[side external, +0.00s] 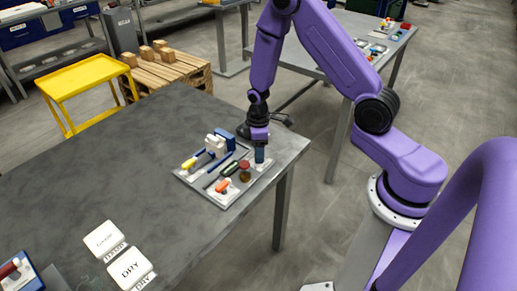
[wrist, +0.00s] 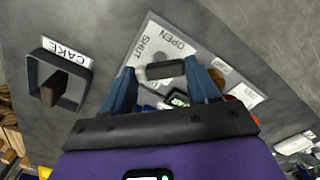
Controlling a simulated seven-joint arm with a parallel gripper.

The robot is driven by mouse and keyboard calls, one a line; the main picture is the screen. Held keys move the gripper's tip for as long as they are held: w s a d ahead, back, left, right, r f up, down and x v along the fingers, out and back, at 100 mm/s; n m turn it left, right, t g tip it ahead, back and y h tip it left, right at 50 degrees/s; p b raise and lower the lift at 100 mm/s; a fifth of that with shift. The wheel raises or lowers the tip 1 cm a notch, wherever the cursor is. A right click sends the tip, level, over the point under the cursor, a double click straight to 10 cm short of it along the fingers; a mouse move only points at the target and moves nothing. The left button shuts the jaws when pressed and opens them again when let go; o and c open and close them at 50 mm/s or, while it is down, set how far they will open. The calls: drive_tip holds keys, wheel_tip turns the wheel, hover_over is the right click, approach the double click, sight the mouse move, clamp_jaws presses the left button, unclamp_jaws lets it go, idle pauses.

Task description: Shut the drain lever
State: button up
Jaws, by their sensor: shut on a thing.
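My gripper (wrist: 163,78) is shut on the drain lever (wrist: 167,69), a dark bar with pale ends between my two blue fingers in the wrist view. Below it is a pale plate (wrist: 199,49) printed SHUT at the left and OPEN at the upper right. My fingers and palm hide much of the plate, and I cannot tell which word the lever points to. In the side view my gripper (side external: 260,154) is low at the right end of a pale board (side external: 222,199) on the grey table; the lever is not clear there.
Several coloured handles and a red knob (side external: 245,165) crowd the board beside my gripper. A dark-walled box (wrist: 36,73) labelled CAKE holds a brown block (wrist: 54,88). White cards, one reading DRY (side external: 130,268), lie at the table's front. The table's left middle (side external: 120,150) is bare.

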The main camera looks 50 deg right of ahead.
drive_tip(key=m, duration=0.4)
drive_tip(key=shift+m, duration=2.2)
drive_tip(key=o, duration=1.1)
drive_tip(key=shift+c, duration=0.2)
drive_tip(key=shift+r, duration=0.1)
wheel_tip(320, 180, up, 17)
drive_tip(key=shift+r, duration=0.15)
